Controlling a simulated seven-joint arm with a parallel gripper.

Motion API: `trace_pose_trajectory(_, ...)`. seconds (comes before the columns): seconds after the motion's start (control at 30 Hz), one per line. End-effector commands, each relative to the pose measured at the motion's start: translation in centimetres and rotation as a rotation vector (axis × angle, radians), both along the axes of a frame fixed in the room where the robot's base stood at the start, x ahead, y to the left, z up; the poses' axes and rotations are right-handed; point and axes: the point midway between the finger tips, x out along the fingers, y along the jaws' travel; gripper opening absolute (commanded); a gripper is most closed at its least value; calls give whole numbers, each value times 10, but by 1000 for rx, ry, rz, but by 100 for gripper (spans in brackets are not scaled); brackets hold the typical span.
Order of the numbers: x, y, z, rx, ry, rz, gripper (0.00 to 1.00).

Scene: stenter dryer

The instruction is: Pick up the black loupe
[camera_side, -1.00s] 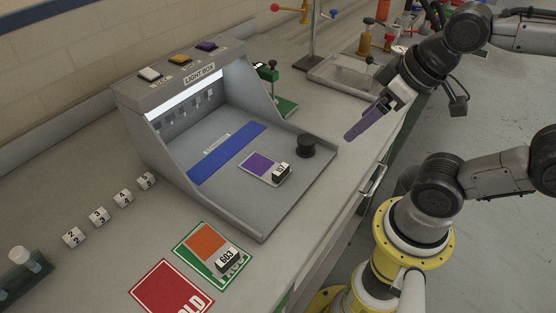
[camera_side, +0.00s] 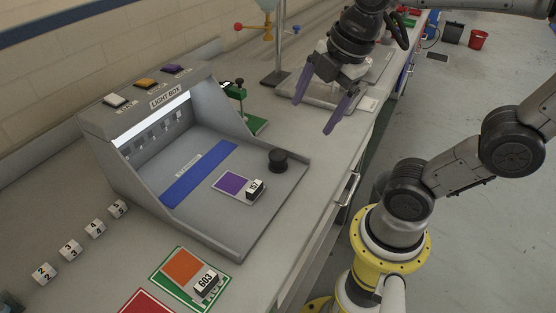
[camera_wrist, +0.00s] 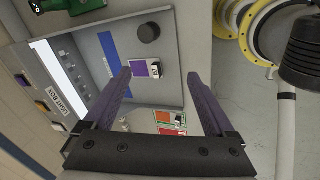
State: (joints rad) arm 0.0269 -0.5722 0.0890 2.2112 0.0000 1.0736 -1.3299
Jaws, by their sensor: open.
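The black loupe (camera_side: 278,160) is a short dark cylinder standing upright on the floor of the grey light box (camera_side: 258,228), near its right front corner. In the wrist view the loupe (camera_wrist: 149,32) shows above and beyond the fingertips, with nothing covering it. My gripper (camera_side: 316,112) has two long purple fingers spread wide with nothing between them. It hangs above the bench, beyond and to the right of the loupe in the side view, clear of it. The fingers also show in the wrist view (camera_wrist: 159,75).
A purple swatch card (camera_side: 232,184) with a small black-and-white counter (camera_side: 255,189) lies beside the loupe. A green-framed orange card (camera_side: 183,268) is in front. A green stand (camera_side: 247,112) and a grey tray (camera_side: 305,92) are behind. White numbered cubes (camera_side: 95,228) line the left.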

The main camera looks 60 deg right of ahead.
Motion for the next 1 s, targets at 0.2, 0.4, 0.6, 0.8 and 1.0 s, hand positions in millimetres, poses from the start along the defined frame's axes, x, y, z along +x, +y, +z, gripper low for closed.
trace_pose_trajectory(0.2,46,-11,-2,-122,148,436,90)
trace_pose_trajectory(0.4,89,-25,-25,-122,278,619,90)
trace_pose_trajectory(0.6,97,-31,-46,-95,333,604,90)
trace_pose_trajectory(0.8,95,-31,-75,-91,339,601,90)
trace_pose_trajectory(1.0,96,-31,-112,-92,338,601,90)
